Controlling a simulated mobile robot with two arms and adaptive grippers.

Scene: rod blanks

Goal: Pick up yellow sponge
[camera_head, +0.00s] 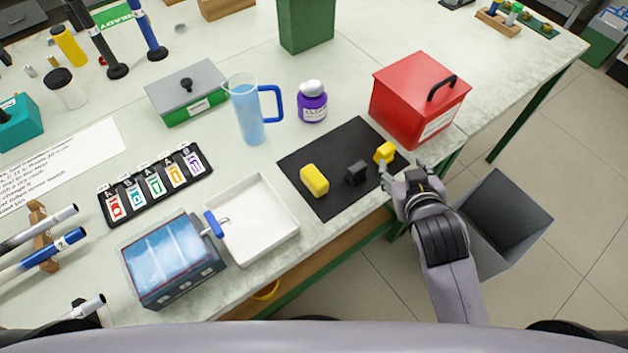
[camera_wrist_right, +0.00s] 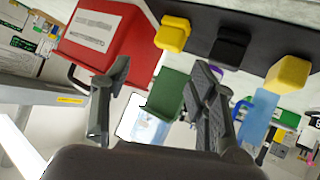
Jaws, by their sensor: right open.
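Two yellow pieces lie on a black mat (camera_head: 330,203). One is a rounded yellow block (camera_head: 315,180) at the mat's left; it also shows in the right wrist view (camera_wrist_right: 288,75). The other is a smaller, stepped yellow piece (camera_head: 384,152) at the mat's right corner, also in the right wrist view (camera_wrist_right: 173,35). I cannot tell for sure which is the sponge. My right gripper (camera_head: 403,172) is open and empty, at the mat's right edge just beside the smaller yellow piece. Its spread fingers (camera_wrist_right: 160,78) show in the right wrist view. My left gripper is out of view.
A black piece (camera_head: 356,173) lies between the yellow ones. A red box (camera_head: 412,105) stands behind my right gripper. A white tray (camera_head: 245,245) is left of the mat, a blue jug (camera_head: 249,118) and purple jar (camera_head: 312,108) behind it. A grey bin (camera_head: 510,220) stands at right.

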